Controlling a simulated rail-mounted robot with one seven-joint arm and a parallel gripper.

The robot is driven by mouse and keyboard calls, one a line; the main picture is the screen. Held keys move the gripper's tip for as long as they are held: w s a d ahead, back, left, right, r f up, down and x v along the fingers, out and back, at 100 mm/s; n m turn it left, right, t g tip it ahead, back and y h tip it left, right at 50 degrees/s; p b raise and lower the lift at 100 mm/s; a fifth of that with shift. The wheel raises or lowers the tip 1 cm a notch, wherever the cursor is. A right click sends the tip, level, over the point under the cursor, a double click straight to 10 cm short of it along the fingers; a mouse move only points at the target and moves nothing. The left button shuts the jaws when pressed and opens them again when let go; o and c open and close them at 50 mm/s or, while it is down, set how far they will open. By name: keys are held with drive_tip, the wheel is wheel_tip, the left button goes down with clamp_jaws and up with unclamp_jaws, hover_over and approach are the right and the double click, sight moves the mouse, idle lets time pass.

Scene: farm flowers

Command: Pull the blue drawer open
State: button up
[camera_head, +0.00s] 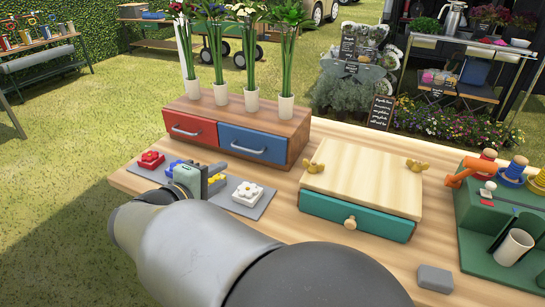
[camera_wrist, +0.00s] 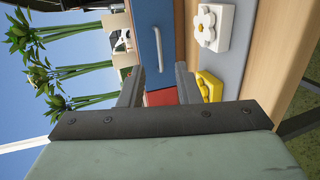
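The blue drawer (camera_head: 258,143) is shut in the right half of a wooden cabinet (camera_head: 293,127), beside a shut red drawer (camera_head: 188,129). Its silver bar handle (camera_head: 247,150) is bare. In the wrist view, turned sideways, the blue drawer (camera_wrist: 155,14) is at the top and its handle (camera_wrist: 157,50) lies ahead, roughly in line with the gap between my fingers. My gripper (camera_head: 216,177) is open and empty, in front of the cabinet and left of and below the handle in the head view. Its two fingers also show in the wrist view (camera_wrist: 158,70), apart from the handle.
Several potted flowers (camera_head: 221,90) stand on the cabinet. A grey tray (camera_head: 258,206) with red, yellow and white flower blocks lies below my gripper. A wooden box with a teal drawer (camera_head: 350,215) stands to the right. A green caddy (camera_head: 480,225) is at the far right.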

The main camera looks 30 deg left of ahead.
drive_tip(key=s+a, duration=0.2)
approach(262, 132)
drive_tip(key=shift+n+t+y, duration=0.3)
drive_tip(key=shift+y, duration=0.1)
drive_tip(key=w+a+f, duration=0.1)
drive_tip(key=f, duration=0.1)
drive_tip(key=w+f, duration=0.1)
drive_tip(key=f, duration=0.1)
drive_tip(key=w+a+f, duration=0.1)
drive_tip(key=w+f, duration=0.1)
drive_tip(key=shift+a+f, duration=0.15)
drive_tip(key=shift+a, duration=0.15)
clamp_jaws()
